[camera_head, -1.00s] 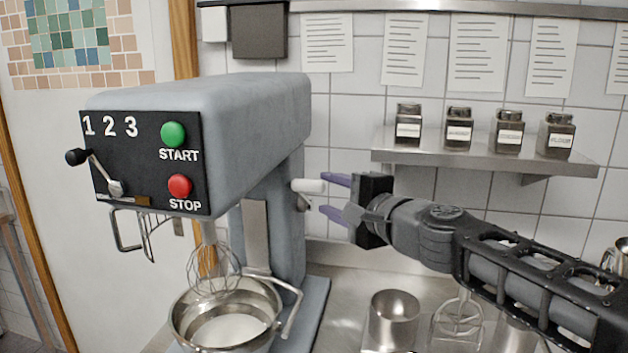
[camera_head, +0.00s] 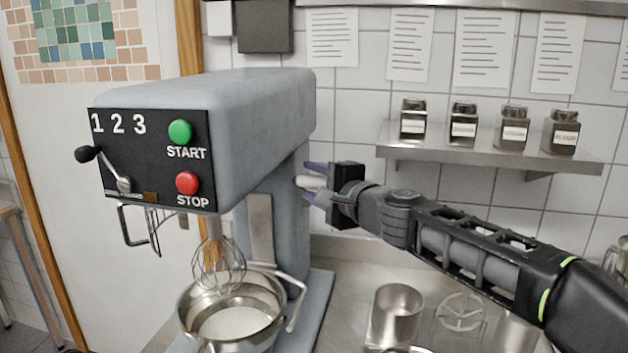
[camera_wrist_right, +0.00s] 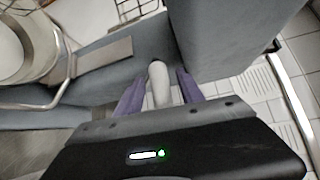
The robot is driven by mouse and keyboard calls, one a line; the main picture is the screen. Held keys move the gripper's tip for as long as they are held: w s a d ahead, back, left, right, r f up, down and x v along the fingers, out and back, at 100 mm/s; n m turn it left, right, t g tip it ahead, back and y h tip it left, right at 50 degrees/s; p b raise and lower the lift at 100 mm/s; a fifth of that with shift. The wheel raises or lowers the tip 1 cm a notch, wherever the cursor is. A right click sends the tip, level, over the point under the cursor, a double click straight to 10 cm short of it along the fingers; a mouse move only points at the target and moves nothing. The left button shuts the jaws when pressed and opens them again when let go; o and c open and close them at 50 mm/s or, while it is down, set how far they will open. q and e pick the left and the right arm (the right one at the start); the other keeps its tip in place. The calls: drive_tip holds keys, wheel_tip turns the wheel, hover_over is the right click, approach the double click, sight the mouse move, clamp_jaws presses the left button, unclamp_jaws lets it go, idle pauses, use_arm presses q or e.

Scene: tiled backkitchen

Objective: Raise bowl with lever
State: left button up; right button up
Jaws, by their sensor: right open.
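The steel bowl (camera_head: 232,322) with pale contents sits low on the grey mixer, beneath the whisk (camera_head: 220,268). The lever's white handle (camera_head: 312,183) sticks out from the right side of the mixer column. My right gripper (camera_head: 312,183) is open, with its purple fingers on either side of the handle. In the right wrist view the white handle (camera_wrist_right: 158,84) stands between the two purple fingers, with small gaps at both sides. The bowl's rim (camera_wrist_right: 52,75) shows at the left of that view. My left gripper is not in view.
The mixer (camera_head: 270,110) has a front panel with green START and red STOP buttons. A wall shelf (camera_head: 490,153) with several jars is at the right. A steel container (camera_head: 396,315) stands on the counter below my right arm.

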drive_tip(key=shift+c, duration=0.3)
clamp_jaws()
